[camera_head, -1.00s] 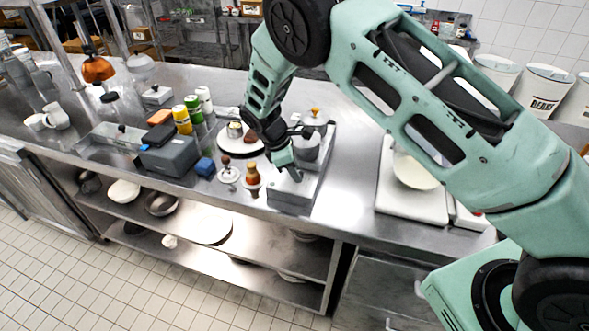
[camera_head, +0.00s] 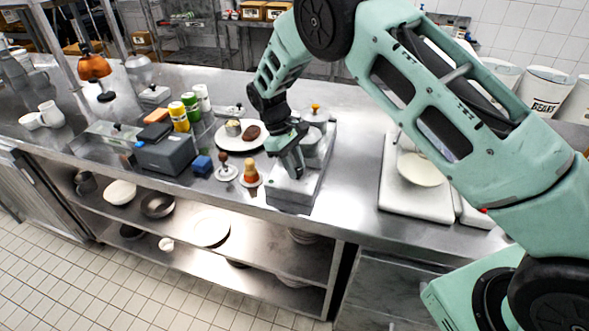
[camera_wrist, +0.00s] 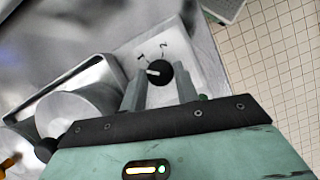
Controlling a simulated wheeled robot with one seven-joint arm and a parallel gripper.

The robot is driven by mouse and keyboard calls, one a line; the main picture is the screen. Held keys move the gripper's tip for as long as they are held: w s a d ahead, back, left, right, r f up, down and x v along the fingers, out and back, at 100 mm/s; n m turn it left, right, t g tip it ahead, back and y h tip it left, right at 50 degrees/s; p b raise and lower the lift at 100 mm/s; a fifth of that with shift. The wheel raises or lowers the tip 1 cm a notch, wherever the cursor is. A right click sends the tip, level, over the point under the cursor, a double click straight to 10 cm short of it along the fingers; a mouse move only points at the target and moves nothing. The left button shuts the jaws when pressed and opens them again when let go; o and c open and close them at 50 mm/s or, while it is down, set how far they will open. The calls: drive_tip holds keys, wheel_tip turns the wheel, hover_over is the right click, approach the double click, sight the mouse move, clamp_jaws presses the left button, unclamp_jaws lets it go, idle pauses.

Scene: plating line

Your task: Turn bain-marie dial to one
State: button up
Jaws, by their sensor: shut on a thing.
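The bain-marie (camera_head: 293,197) is a silver rectangular unit near the counter's front edge, with round lidded pots at its back. In the wrist view its light front panel (camera_wrist: 196,50) carries a black round dial (camera_wrist: 160,73) with a white pointer mark on its left side. Small black numerals sit above and to the left of the dial; a 2 is the clearer one. My gripper (camera_head: 297,175) is over this panel in the head view and hides the dial there. In the wrist view my gripper (camera_wrist: 160,82) has its fingers on either side of the dial, shut on it.
A white board (camera_head: 392,200) with a bowl lies right. The counter between is clear.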

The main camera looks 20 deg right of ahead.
drive_tip(key=shift+w+d+m+g+y+b, duration=0.15)
drive_tip(key=shift+m+y+b, duration=0.2)
drive_tip(key=shift+m, duration=0.75)
drive_tip(key=shift+m+g+y+b, duration=0.2)
drive_tip(key=shift+m+y, duration=0.25)
drive_tip(key=shift+m, duration=0.65)
drive_tip(key=o, duration=1)
drive_tip(key=shift+c, duration=0.2)
drive_tip(key=b+v, duration=0.3)
drive_tip(key=v, duration=1.4)
drive_tip(key=shift+r, duration=0.2)
